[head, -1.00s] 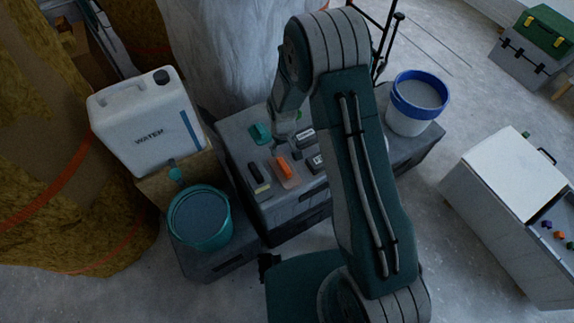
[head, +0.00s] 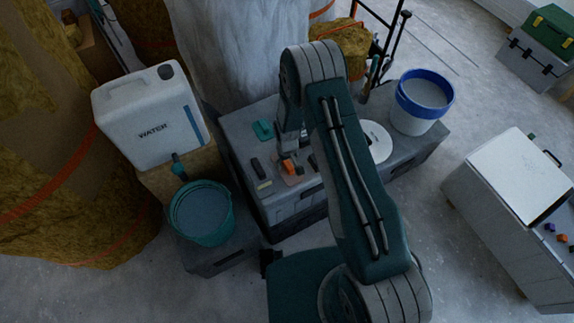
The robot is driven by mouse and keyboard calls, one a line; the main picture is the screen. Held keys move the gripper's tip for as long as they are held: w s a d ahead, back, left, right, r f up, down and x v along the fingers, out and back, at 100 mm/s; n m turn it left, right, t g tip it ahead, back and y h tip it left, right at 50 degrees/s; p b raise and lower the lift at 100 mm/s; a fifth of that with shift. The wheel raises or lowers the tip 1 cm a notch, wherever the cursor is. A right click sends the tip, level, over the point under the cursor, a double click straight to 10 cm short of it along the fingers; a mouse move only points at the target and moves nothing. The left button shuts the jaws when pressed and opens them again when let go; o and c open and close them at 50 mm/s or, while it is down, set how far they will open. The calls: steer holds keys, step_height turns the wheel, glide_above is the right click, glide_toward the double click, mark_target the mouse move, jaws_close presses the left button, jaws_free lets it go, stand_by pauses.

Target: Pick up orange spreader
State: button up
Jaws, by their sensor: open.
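The orange spreader (head: 289,168) lies on a pale flat piece on the grey work surface (head: 238,128), left of my arm's upper link. My gripper (head: 287,152) is open and points down, close over the spreader's far end. Its fingers are small and dim in this view, and I cannot tell whether they touch the spreader or stand around it. My wrist hides part of the surface behind it.
A dark tool (head: 258,169) lies left of the spreader, with a teal tool (head: 263,130) behind. A teal bucket (head: 201,213) and a white water can (head: 152,117) stand left. A blue-rimmed bucket (head: 422,98) and a white disc (head: 376,143) are right.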

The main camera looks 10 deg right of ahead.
mark_target(286, 162)
steer(key=shift+a+f, duration=0.15)
steer(key=shift+f, duration=0.1)
jaws_close()
steer(key=shift+r, duration=0.1)
step_height(286, 162, up, 10)
steer(key=shift+f, duration=0.1)
stand_by(0.4)
